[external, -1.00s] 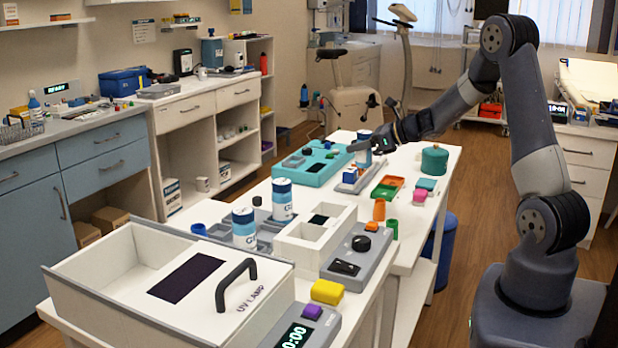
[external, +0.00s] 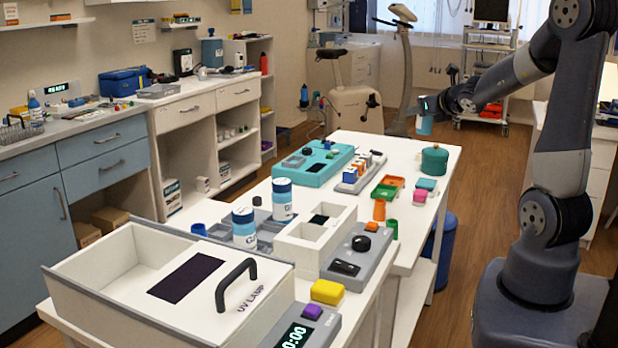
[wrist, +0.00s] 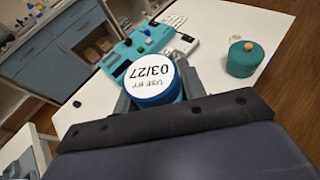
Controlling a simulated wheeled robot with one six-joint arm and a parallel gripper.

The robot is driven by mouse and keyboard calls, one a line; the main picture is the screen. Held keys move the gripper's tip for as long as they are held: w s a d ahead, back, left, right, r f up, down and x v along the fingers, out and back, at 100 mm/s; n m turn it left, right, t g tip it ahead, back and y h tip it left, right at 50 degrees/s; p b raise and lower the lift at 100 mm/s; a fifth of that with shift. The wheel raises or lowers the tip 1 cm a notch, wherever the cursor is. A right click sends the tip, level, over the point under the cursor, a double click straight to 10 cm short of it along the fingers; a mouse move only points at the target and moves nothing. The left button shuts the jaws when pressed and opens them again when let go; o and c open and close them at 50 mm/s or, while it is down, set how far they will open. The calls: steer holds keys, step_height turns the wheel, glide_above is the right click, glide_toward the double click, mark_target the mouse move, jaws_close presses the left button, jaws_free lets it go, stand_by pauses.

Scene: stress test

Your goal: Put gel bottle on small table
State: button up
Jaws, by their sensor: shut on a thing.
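My gripper (external: 425,108) is shut on a gel bottle (external: 424,126) and holds it in the air, above and beyond the far part of the white table (external: 402,160). In the wrist view the bottle (wrist: 153,76) sits between the jaws, its round white top reading "USE BY 03/27" with a blue rim. Two similar white bottles with blue caps, a near one (external: 244,232) and a far one (external: 282,204), stand upright in a grey tray. I cannot tell which surface is the small table.
An exercise bike (external: 350,98) stands behind.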

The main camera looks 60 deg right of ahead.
steer(key=w+a+f+n+t+y+b, duration=0.1)
steer(key=w+a+f+n+y+b, duration=0.25)
steer(key=w+f, duration=0.35)
steer(key=w+a+f+n+t+y+b, duration=0.25)
steer(key=w+f+b, duration=0.2)
steer(key=w, duration=0.45)
steer(key=shift+m+g, duration=0.3)
steer(key=shift+g, duration=0.05)
steer(key=shift+s+a+f+b, duration=0.15)
steer(key=shift+f+b, duration=0.85)
steer(key=shift+f, duration=1.4)
steer(key=shift+a+f+b, duration=0.15)
steer(key=shift+f+b, duration=0.85)
steer(key=shift+f, duration=1.4)
steer(key=shift+f, duration=0.15)
steer(key=o, duration=1.1)
